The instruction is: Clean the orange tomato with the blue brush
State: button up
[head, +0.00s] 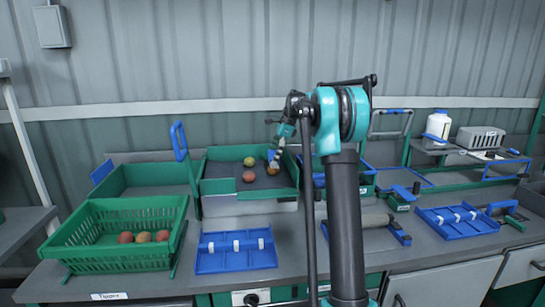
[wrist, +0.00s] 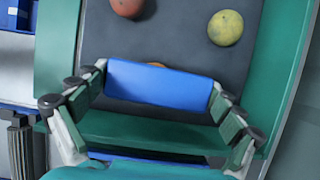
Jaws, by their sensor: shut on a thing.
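My gripper (wrist: 160,84) is shut on the blue brush (wrist: 160,88), which lies crosswise between its fingers. In the head view my gripper (head: 279,146) is over the right part of a green-rimmed tray with a dark mat (head: 222,187). The orange tomato (head: 273,169) sits on this mat, just below the gripper. In the wrist view only a thin orange sliver (wrist: 155,65) shows past the brush's upper edge; the brush hides the rest. I cannot tell whether brush and tomato touch.
A red tomato (head: 249,176) and a yellow-green tomato (head: 249,161) lie on the same mat, left of the orange one. A green crate (head: 110,258) with several tomatoes stands front left. Blue racks (head: 236,262) stand along the bench front.

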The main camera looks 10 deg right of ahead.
jog(key=shift+s, duration=1.3)
jog(key=shift+w, duration=0.1)
jog(key=shift+w, duration=2.15)
jog(key=shift+s, duration=0.15)
jog(key=shift+s, duration=2.05)
jog(key=shift+r, duration=3.05)
